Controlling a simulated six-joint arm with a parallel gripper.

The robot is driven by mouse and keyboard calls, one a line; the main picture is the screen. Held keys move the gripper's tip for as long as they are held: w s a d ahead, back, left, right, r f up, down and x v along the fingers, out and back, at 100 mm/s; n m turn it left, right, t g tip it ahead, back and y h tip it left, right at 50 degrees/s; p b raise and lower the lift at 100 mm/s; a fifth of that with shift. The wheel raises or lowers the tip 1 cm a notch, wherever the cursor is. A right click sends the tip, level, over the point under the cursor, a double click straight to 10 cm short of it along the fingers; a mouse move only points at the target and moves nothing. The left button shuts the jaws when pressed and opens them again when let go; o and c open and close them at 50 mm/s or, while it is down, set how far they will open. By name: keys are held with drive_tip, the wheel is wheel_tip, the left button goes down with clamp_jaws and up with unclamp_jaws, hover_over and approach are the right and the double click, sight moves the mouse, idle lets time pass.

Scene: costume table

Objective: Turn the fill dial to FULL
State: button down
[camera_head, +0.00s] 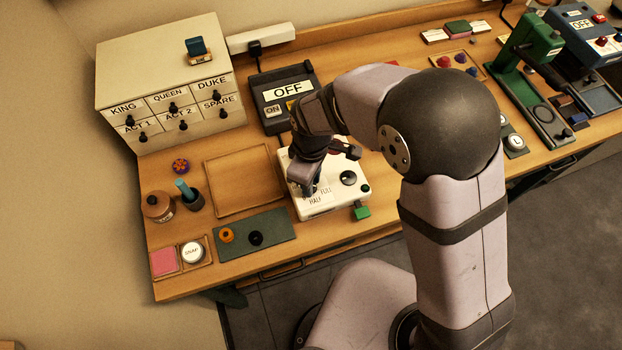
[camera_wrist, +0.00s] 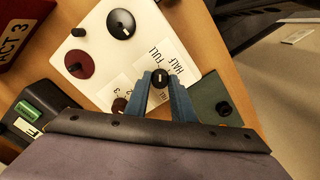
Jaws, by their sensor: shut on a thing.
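The fill dial is a small dark knob (camera_wrist: 160,78) on a white box (camera_head: 340,199), beside a white label plate (camera_wrist: 173,59) reading HALF and FULL. In the wrist view my gripper (camera_wrist: 161,80) has its two blue-grey fingers on either side of the knob, shut on it. A short pale mark shows on the knob's top; I cannot tell exactly which word it points at. In the head view my gripper (camera_head: 303,188) is down at the front left of the box, and its fingers hide the knob.
An OFF panel (camera_head: 270,83) stands at the back.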

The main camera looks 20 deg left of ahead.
drive_tip(key=shift+r+n, duration=0.1)
drive_tip(key=shift+n, duration=0.2)
drive_tip(key=c, duration=1.5)
unclamp_jaws()
drive_tip(key=shift+r+b, duration=1.15)
drive_tip(key=shift+r, duration=2.5)
